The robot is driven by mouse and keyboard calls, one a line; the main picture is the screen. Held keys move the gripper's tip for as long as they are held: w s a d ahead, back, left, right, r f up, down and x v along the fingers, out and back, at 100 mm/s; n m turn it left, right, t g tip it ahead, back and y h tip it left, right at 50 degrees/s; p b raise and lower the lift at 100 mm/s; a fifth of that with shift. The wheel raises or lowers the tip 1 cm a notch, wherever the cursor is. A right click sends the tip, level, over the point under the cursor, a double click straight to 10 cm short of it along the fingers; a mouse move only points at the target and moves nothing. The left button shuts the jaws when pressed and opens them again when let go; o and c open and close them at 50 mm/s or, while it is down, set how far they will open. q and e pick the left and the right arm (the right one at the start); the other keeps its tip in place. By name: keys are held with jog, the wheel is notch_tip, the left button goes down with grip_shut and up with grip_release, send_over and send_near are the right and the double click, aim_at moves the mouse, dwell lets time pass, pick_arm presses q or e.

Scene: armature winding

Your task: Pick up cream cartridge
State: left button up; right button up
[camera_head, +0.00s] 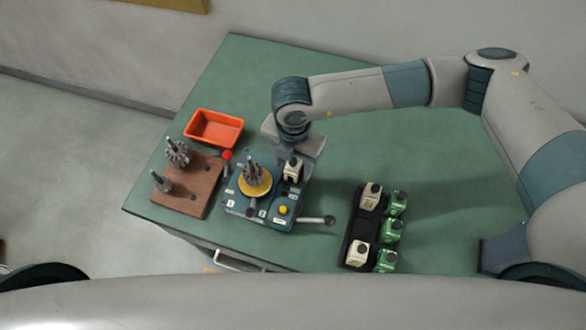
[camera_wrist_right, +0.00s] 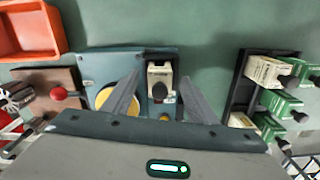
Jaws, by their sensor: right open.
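A cream cartridge (camera_head: 292,170) with a dark knob sits in the slot of the blue winding machine (camera_head: 243,208). It also shows in the right wrist view (camera_wrist_right: 160,78), between the two fingers. My right gripper (camera_wrist_right: 158,84) is open and points down over this cartridge. The fingers stand apart on either side of it; whether they touch it I cannot tell. In the head view the wrist hides most of the fingers. Two more cream cartridges, an upper one (camera_head: 371,195) and a lower one (camera_head: 359,253), are in the black rack (camera_head: 362,225). My left gripper is not in view.
Several green cartridges (camera_head: 391,230) stand right of the rack. A slotted armature on a yellow disc (camera_head: 255,186) is beside the cartridge, with a red-knobbed lever (camera_head: 227,156) further left. A wooden block (camera_head: 202,185) with metal parts and an orange bin (camera_head: 213,130) are at left.

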aim_at(294, 161)
jog(key=c, duration=1.3)
jog(key=shift+r, duration=0.1)
jog(key=shift+r+b, duration=0.35)
jog(key=shift+b, duration=0.05)
notch_tip(294, 161, up, 3)
jog(key=shift+s+d+r+b, duration=0.1)
jog(key=shift+s+r+b, duration=0.05)
jog(key=shift+b, duration=0.9)
grip_shut()
jog(key=s+d+r+b, duration=0.4)
jog(key=s+d+r, duration=0.3)
jog(key=s, duration=0.1)
jog(key=shift+s, duration=0.4)
jog(key=shift+d, duration=0.1)
